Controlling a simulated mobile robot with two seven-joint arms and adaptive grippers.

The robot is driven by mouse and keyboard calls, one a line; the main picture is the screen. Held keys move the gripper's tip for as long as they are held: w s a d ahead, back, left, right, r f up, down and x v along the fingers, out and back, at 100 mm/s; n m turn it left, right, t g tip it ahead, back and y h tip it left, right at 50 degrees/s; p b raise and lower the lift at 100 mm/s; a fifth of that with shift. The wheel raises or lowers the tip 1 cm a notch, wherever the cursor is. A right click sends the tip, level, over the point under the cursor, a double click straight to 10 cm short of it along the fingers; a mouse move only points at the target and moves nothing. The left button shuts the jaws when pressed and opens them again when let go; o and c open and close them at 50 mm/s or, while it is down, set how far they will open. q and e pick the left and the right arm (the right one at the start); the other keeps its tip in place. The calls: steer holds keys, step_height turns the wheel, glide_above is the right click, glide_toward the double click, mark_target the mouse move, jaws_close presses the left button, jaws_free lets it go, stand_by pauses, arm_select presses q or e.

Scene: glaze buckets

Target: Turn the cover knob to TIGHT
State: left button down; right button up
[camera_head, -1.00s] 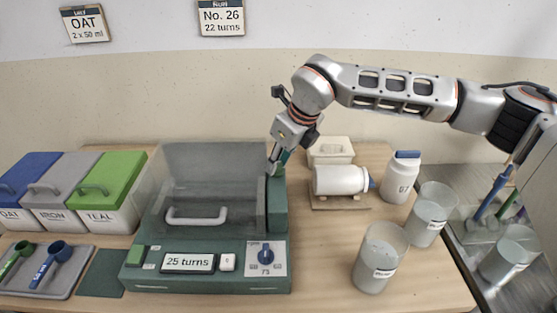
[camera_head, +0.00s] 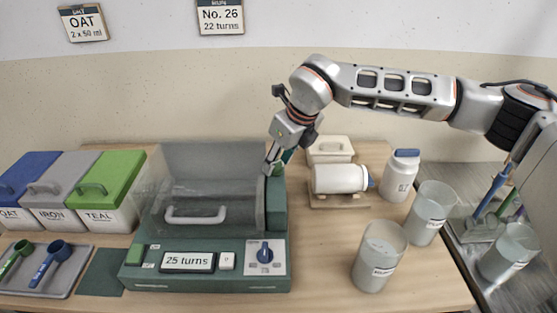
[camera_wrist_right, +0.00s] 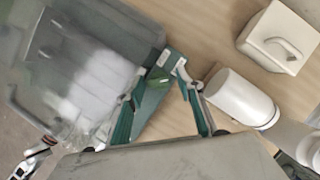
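The dark green machine (camera_head: 205,281) has a clear hinged cover (camera_head: 215,165) with a white handle, lying down over its left part. My right gripper (camera_head: 279,164) is at the raised housing (camera_head: 277,205) on the machine's right side, pointing down. In the right wrist view its two fingers (camera_wrist_right: 161,72) stand apart, on either side of a small green part (camera_wrist_right: 158,79) on the housing. I cannot tell whether they touch it. No knob marked TIGHT is readable. A blue dial (camera_head: 265,252) on the front panel points up. My left gripper is not in view.
A white jar lying on its side (camera_head: 340,179) and a white lidded box (camera_head: 330,150) are close to the right of the gripper. Two clear beakers (camera_head: 379,258) (camera_head: 432,212) and a blue-capped bottle (camera_head: 399,177) stand further right. Lidded bins (camera_head: 110,185) stand left.

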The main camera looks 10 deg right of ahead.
mark_target(284, 178)
steer(key=shift+s+a+r, duration=0.1)
steer(key=shift+a, duration=0.05)
steer(key=v, duration=0.8)
stand_by(0.5)
